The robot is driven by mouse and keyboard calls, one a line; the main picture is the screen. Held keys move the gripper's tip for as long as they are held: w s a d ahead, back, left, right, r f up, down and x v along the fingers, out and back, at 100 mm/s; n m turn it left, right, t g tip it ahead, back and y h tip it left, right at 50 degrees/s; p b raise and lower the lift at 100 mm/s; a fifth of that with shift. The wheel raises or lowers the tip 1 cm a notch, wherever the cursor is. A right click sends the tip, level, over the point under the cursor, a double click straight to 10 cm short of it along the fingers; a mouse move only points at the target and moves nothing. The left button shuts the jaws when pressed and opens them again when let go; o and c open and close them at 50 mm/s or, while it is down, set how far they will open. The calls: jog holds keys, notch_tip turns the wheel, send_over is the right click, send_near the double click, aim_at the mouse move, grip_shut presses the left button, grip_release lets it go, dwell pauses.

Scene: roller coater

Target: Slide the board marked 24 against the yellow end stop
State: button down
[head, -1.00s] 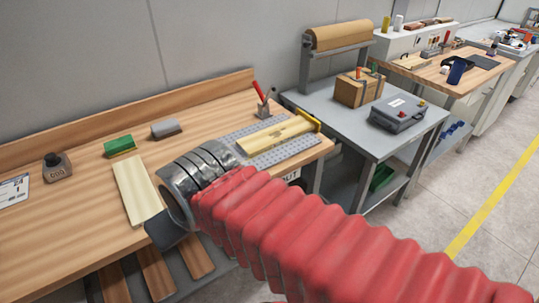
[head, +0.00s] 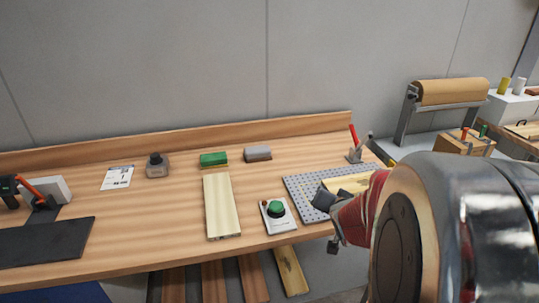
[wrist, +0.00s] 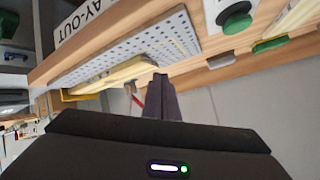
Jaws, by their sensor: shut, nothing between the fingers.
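A pale board (wrist: 112,74) lies on the grey perforated plate (wrist: 150,38); I cannot read any number on it. In the head view, part of this board (head: 347,183) shows on the plate (head: 305,190), the rest hidden by my arm. The yellow end stop (wrist: 68,95) is at the board's far left end in the wrist view; I cannot tell whether they touch. My gripper (wrist: 160,78) is shut and empty, its fingertips close to the board's right end in that view. Contact there is unclear. Another pale board (head: 221,205) lies on the bench, left of the plate.
A green push button box (head: 277,214) stands just left of the plate. A red-handled clamp (head: 355,150) stands behind the plate. A green block (head: 213,159), a grey block (head: 257,154) and a weight (head: 157,165) sit at the back. The bench (head: 150,220) is clear at middle left.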

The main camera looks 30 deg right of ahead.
jog(key=d+f+m, duration=0.1)
jog(key=s+d+f+t, duration=0.1)
jog(key=d, duration=0.1)
jog(key=d+f+m, duration=0.1)
jog(key=d, duration=0.1)
jog(key=shift+s+d+f+m, duration=0.2)
jog(key=shift+s+f+m, duration=0.1)
jog(key=shift+f, duration=0.1)
jog(key=s+d+f+m+t, duration=0.2)
jog(key=shift+s+d+f+m, duration=0.2)
jog(key=shift+d+f+m, duration=0.1)
jog(key=shift+d, duration=0.1)
jog(key=s+d+f+m+t+h, duration=0.1)
jog(key=s+d+m+t, duration=0.1)
jog(key=s+m, duration=0.4)
jog(key=shift+s+f+t, duration=0.15)
jog(key=shift+s+t, duration=0.65)
jog(key=shift+s, duration=0.05)
jog(key=x, duration=1)
jog(key=shift+a, duration=0.1)
jog(key=shift+w+a, duration=0.25)
jog(key=shift+w, duration=0.35)
jog(key=shift+w+a, duration=0.3)
jog(key=shift+w, duration=0.35)
jog(key=shift+w+a, duration=0.2)
jog(key=shift+w, duration=0.4)
